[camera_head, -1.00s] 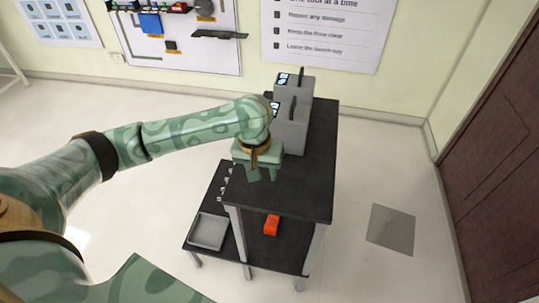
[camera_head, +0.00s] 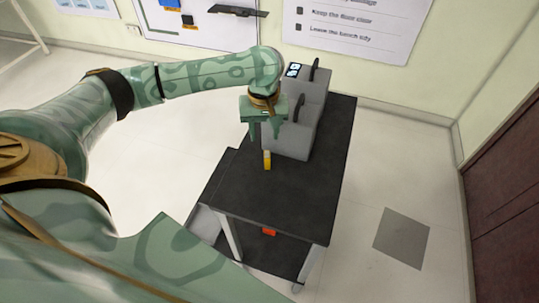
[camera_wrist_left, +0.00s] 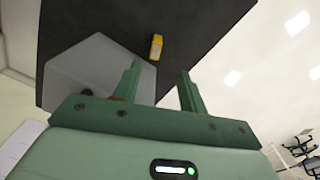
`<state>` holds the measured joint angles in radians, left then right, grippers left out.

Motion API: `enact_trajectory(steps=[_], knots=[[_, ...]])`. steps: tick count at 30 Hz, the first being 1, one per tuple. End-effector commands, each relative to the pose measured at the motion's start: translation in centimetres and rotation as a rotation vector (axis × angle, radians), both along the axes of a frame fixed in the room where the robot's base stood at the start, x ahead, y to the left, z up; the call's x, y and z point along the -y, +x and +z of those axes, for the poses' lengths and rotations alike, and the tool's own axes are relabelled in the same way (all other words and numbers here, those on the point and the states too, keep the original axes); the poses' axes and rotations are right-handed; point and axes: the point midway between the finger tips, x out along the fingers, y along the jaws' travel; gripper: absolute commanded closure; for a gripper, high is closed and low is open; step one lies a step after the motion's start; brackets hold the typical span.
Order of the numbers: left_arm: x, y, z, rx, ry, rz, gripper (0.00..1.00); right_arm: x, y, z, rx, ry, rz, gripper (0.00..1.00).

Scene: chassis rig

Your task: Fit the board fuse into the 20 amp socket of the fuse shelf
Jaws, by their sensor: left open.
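A small yellow piece with a pale face, which looks like the board fuse (camera_head: 267,160), lies on the black table top just in front of a grey stepped housing. It also shows in the left wrist view (camera_wrist_left: 156,47), beyond and between my fingertips. My left gripper (camera_head: 265,135) is open and empty, with its fingers pointing down above and slightly behind the fuse, apart from it. The left gripper's two fingers (camera_wrist_left: 158,72) show in the wrist view. The grey housing (camera_head: 290,140) has black upright handles and may be the fuse shelf; no 20 amp marking is readable. My right gripper is not visible.
The black table (camera_head: 280,195) is clear in front of the fuse. A red-orange object (camera_head: 269,232) sits on the lower shelf. A grey tray (camera_head: 205,224) is partly hidden by my arm. A wall with posters stands behind, and a dark door is at right.

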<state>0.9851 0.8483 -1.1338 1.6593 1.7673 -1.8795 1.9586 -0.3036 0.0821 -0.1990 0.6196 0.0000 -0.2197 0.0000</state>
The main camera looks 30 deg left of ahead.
Motion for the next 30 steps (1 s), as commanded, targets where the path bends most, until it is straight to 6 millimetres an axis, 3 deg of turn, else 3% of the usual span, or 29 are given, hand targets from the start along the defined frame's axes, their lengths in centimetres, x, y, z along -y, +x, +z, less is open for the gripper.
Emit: enact_trajectory(steps=[1,3,14,21,29,30], knots=[[0.1,0.0,-2.1,-0.004,-0.002,0.001,0.58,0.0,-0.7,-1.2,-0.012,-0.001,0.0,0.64],[0.1,0.0,-3.6,-0.004,0.0,-0.001,0.58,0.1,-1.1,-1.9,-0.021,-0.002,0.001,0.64],[0.1,0.2,-6.6,0.001,-0.001,-0.002,0.58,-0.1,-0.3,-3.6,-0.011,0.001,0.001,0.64],[0.2,0.6,-10.8,-0.004,0.0,-0.002,0.58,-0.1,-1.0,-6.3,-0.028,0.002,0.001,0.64],[0.2,0.7,-10.7,0.003,0.001,-0.003,0.58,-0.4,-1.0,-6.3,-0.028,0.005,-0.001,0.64],[0.2,0.7,-10.7,0.003,0.001,-0.003,0.69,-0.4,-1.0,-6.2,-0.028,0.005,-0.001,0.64]])
